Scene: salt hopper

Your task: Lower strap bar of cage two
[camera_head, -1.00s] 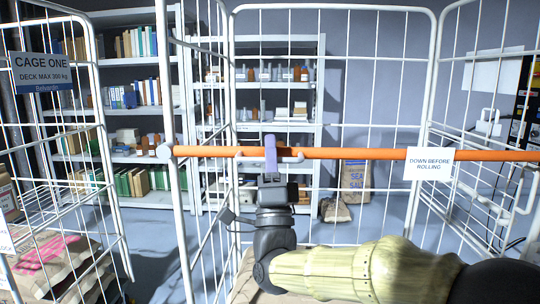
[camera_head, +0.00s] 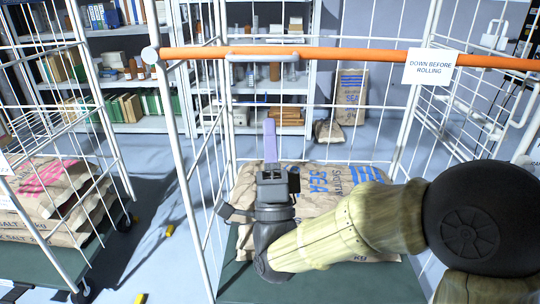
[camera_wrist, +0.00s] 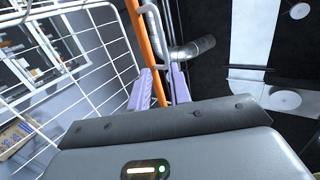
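The orange strap bar (camera_head: 340,56) runs across the front of the wire cage on the right, still raised. It carries a white "DOWN BEFORE ROLLING" tag (camera_head: 431,67) and a pale grey handle (camera_head: 262,56). My gripper (camera_head: 270,140) points upward below the handle, clearly apart from it, in front of the salt sacks. In the wrist view its two lilac fingers (camera_wrist: 164,86) stand apart, and the orange bar (camera_wrist: 148,42) shows in the gap between them, with the grey handle (camera_wrist: 156,35) beside it. Nothing is held.
Salt sacks (camera_head: 330,190) lie on the cage's green deck (camera_head: 320,283). Another cage with stacked sacks (camera_head: 60,195) stands at left. Shelving (camera_head: 130,70) and a floor sack (camera_head: 350,100) are behind. Small yellow pieces (camera_head: 169,230) lie on the floor between the cages.

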